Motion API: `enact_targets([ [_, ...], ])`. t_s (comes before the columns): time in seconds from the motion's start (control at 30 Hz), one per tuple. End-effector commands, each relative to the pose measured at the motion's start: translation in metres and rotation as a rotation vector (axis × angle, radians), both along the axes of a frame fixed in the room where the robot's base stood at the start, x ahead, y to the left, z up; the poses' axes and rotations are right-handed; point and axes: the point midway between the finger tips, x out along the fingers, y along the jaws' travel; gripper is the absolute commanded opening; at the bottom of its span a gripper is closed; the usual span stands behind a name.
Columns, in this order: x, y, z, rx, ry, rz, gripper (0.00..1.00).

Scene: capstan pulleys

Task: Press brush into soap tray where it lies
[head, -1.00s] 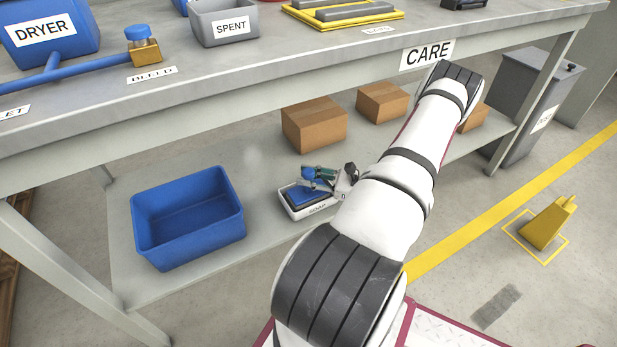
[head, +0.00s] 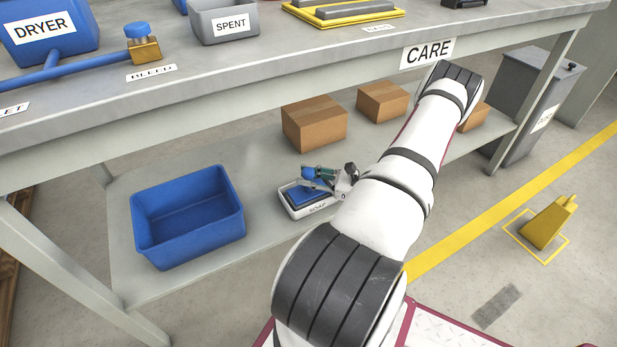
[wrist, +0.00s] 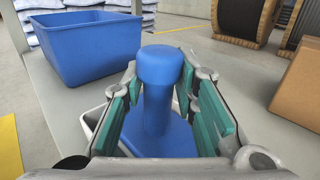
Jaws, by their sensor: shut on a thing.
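The soap tray (head: 316,210) is a small white-rimmed tray on the lower shelf, with its label on the front. The blue brush (head: 309,194) is at the tray, its flat base low over or in it; I cannot tell how firmly it touches. In the wrist view the brush (wrist: 160,85) shows as an upright blue handle with a round knob on a blue base. My gripper (head: 318,178) is shut on the handle, with green-padded fingers on both sides, seen also in the wrist view (wrist: 162,110). The tray's white rim (wrist: 95,118) shows behind the left finger.
A blue bin (head: 188,218) stands on the shelf left of the tray. Cardboard boxes (head: 314,124) stand behind and to the right. The bench top with its CARE sign (head: 427,52) overhangs the shelf. Bare shelf lies between bin and tray.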

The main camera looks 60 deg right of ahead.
Motion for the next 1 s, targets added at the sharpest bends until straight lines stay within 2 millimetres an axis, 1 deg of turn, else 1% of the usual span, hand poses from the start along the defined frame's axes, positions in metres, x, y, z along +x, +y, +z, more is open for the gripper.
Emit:
enact_targets([
  [0.3, 0.000, 0.000, -0.002, 0.002, 0.006, -0.001, 0.00],
  [0.43, 0.000, 0.000, 0.001, 0.002, 0.006, -0.001, 0.00],
  [1.0, 0.000, 0.000, 0.043, 0.001, 0.002, -0.001, 0.00],
])
